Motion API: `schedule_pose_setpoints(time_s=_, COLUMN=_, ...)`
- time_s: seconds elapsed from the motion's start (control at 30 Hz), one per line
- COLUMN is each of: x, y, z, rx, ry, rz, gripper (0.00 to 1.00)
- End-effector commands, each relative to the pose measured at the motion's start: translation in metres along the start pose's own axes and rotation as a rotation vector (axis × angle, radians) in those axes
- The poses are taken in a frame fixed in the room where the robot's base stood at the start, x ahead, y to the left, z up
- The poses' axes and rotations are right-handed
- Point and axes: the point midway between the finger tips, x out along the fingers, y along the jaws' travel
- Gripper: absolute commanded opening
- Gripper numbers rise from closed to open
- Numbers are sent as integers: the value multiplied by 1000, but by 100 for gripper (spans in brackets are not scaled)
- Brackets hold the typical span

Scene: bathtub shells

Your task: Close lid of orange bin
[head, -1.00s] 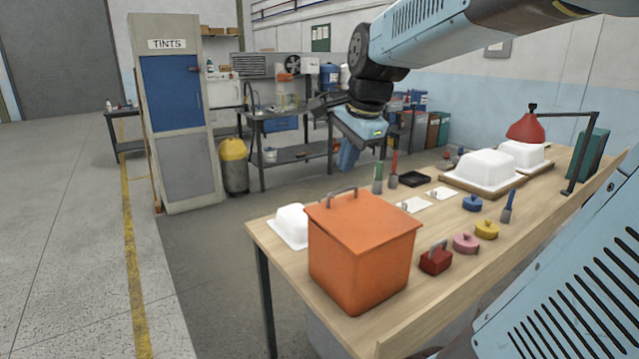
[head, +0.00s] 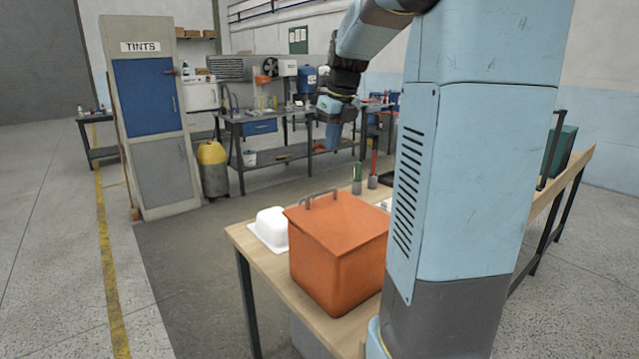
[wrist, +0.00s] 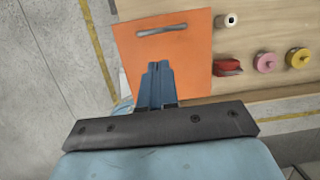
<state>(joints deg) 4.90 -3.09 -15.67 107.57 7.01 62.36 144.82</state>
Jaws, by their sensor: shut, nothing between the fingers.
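The orange bin (head: 343,270) stands on the near left end of the wooden table. Its orange lid (head: 335,220) lies flat over the top, with a grey bar handle (head: 320,197) near the far edge. The lid looks down on the rim. In the wrist view the lid (wrist: 190,75) and handle (wrist: 163,31) show from above. My gripper (wrist: 156,66) is shut and empty, its blue fingers over the lid in that view. In the head view my gripper (head: 333,135) hangs pointing down, higher than the bin and apart from it.
A white tub shell (head: 270,226) sits beside the bin at the table's left edge. In the wrist view a red block (wrist: 229,67), a pink disc (wrist: 266,62) and a yellow disc (wrist: 297,58) lie right of the bin. My column hides much of the table.

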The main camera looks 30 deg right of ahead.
Motion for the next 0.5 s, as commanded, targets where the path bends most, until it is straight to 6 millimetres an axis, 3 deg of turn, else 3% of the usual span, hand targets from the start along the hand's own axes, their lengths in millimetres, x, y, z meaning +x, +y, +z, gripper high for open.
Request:
schedule_pose_setpoints(time_s=0.17, x=10, y=-2, z=1, rx=24, ry=3, rz=1, gripper=0)
schedule_pose_setpoints(time_s=0.5, x=65, y=-1, z=1, rx=21, ry=5, rz=2, gripper=0)
